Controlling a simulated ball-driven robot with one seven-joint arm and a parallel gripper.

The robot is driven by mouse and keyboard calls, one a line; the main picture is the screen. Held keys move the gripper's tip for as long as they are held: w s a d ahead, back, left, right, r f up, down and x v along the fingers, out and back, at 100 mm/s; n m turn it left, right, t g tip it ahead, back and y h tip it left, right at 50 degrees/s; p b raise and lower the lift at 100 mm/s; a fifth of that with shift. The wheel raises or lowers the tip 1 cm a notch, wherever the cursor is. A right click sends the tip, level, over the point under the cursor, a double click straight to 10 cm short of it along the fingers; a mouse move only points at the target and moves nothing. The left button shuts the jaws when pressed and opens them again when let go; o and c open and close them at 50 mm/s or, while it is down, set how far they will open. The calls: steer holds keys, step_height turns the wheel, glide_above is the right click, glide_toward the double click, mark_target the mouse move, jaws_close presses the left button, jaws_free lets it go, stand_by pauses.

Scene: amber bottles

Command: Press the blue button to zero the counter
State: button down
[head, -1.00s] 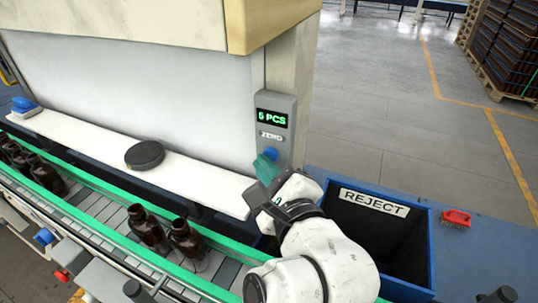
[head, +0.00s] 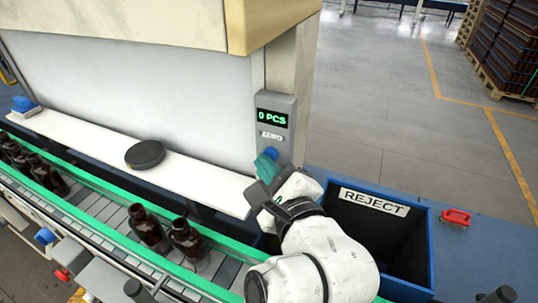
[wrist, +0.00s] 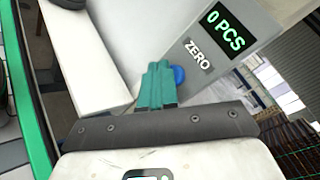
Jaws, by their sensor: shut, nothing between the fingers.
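The grey counter box (head: 287,103) is mounted on the post, and its green display (head: 272,118) reads 0 PCS. The display also shows in the wrist view (wrist: 227,30). Under the ZERO label (head: 271,135) is the blue button (head: 271,153), partly hidden by my fingers. In the wrist view the blue button (wrist: 179,74) shows beside the fingertips. My gripper (head: 266,166) has teal fingers, shut and empty, right at the button. In the wrist view the fingers (wrist: 157,84) overlap the button's edge; I cannot tell whether they touch it.
A white shelf (head: 90,140) holds a dark round disc (head: 145,154). Below it, amber bottles (head: 187,238) stand on the conveyor (head: 110,213).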

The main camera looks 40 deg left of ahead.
steer(key=shift+s+d, duration=0.15)
steer(key=shift+s, duration=0.5)
steer(key=shift+s+d+b, duration=0.15)
steer(key=shift+s+d, duration=0.05)
steer(key=shift+s, duration=0.6)
steer(key=shift+s+d+b, duration=0.15)
steer(key=shift+s+d, duration=0.05)
steer(key=shift+s, duration=0.65)
steer(key=shift+s+d+b, duration=0.15)
steer(key=shift+s+d, duration=0.05)
steer(key=shift+s, duration=0.6)
